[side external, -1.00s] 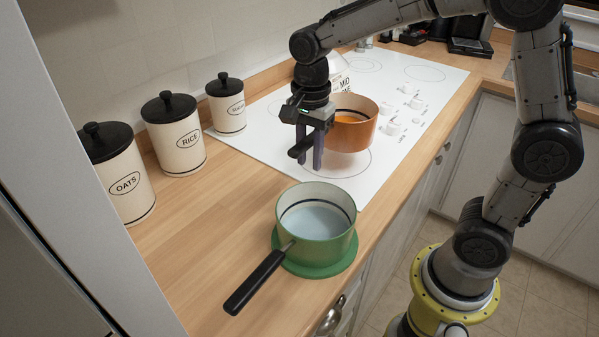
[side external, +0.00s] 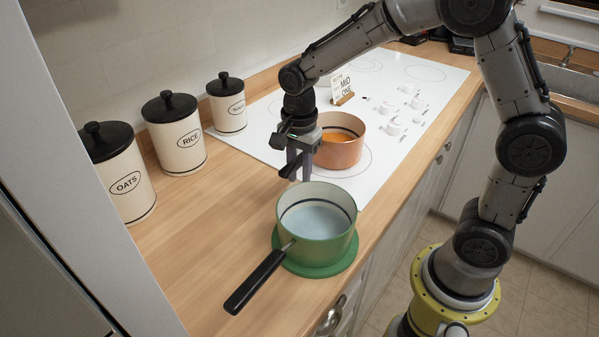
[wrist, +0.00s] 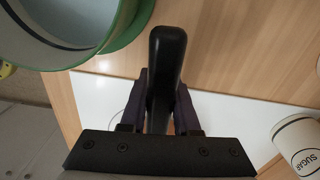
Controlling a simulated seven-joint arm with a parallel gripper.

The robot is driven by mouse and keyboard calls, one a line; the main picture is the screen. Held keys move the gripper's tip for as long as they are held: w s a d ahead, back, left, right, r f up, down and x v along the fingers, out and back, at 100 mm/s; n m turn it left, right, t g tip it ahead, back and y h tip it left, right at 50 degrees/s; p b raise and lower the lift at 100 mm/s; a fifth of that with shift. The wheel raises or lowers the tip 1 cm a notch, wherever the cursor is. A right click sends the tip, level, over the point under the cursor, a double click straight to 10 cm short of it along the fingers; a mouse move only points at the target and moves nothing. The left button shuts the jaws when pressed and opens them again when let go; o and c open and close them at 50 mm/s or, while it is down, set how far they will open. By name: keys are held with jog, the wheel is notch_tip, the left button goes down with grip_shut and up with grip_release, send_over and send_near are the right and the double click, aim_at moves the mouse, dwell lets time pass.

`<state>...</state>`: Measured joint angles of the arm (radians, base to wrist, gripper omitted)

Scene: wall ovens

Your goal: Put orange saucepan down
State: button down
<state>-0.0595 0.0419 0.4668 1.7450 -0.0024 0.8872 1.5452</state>
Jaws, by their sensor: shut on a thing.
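The orange saucepan (side external: 341,149) is at the near end of the white cooktop, upright, with orange contents inside. In the side external view it appears low at the near burner ring; I cannot tell whether its base touches the glass. My gripper (side external: 299,172) is shut on its black handle (side external: 291,166), which points toward the green pan. In the wrist view the handle (wrist: 164,75) lies between the two fingers of my gripper (wrist: 162,85).
A green saucepan (side external: 334,219) with pale contents stands on a green round mat (side external: 318,268) close in front of my gripper. Canisters for oats (side external: 127,183), rice (side external: 178,146) and sugar (side external: 230,113) line the wall. A small sign (side external: 343,88) stands behind.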

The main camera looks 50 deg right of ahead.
jog(key=c, duration=0.6)
grip_release()
jog(key=shift+f, duration=0.1)
jog(key=shift+c, duration=0.2)
notch_tip(320, 180, up, 12)
jog(key=shift+s+r, duration=0.1)
jog(key=shift+r, duration=0.15)
jog(key=s+d+n+t, duration=0.2)
jog(key=s+n+t, duration=0.3)
jog(key=s+n, duration=1.2)
jog(key=s, duration=0.3)
jog(key=shift+t, duration=0.3)
jog(key=shift+f, duration=0.1)
